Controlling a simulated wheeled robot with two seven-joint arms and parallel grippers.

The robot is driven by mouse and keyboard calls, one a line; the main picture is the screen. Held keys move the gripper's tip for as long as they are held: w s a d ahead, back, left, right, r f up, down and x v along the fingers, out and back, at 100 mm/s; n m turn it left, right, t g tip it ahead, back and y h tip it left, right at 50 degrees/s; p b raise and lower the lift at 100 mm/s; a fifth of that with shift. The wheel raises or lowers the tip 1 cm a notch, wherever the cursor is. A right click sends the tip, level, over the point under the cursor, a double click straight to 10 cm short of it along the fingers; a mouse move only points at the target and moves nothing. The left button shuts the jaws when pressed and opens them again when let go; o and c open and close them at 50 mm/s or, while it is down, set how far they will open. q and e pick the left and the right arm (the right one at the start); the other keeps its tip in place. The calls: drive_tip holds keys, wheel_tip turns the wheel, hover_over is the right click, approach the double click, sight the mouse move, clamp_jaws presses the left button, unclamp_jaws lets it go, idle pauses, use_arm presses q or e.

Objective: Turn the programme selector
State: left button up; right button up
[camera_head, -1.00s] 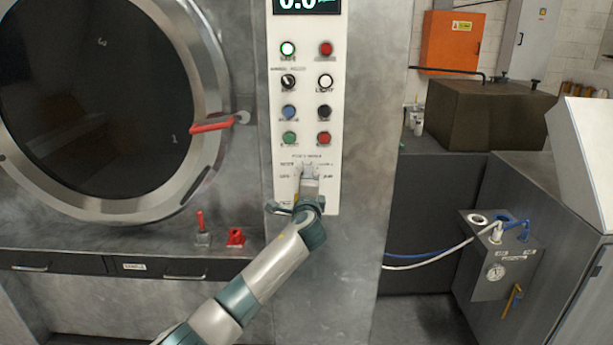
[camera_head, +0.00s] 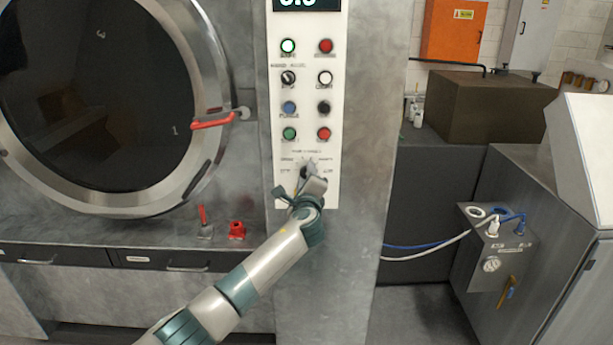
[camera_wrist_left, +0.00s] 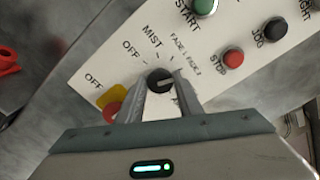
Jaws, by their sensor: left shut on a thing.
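The programme selector (camera_wrist_left: 159,80) is a round dark knob with a light pointer mark, low on the white control panel (camera_head: 334,90). In the left wrist view it sits between the two fingers of my left gripper (camera_wrist_left: 160,88), which is shut on it. Printed labels such as OFF and MIST lie around the knob. In the head view my left gripper (camera_head: 309,178) is at the bottom of the panel and hides most of the selector. My right gripper is in neither view.
Above the selector are several buttons, including a green one (camera_head: 289,133) and a red one (camera_head: 323,134). A red and yellow control (camera_wrist_left: 112,102) lies close to the left finger. The round door with its red handle (camera_head: 213,121) is left of the panel.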

use_arm(q)
drive_tip(key=shift+f, duration=0.15)
drive_tip(key=o, duration=1)
drive_tip(key=shift+o, duration=0.2)
drive_tip(key=shift+s, duration=0.2)
drive_tip(key=s+b, duration=0.4)
drive_tip(key=s, duration=1.3)
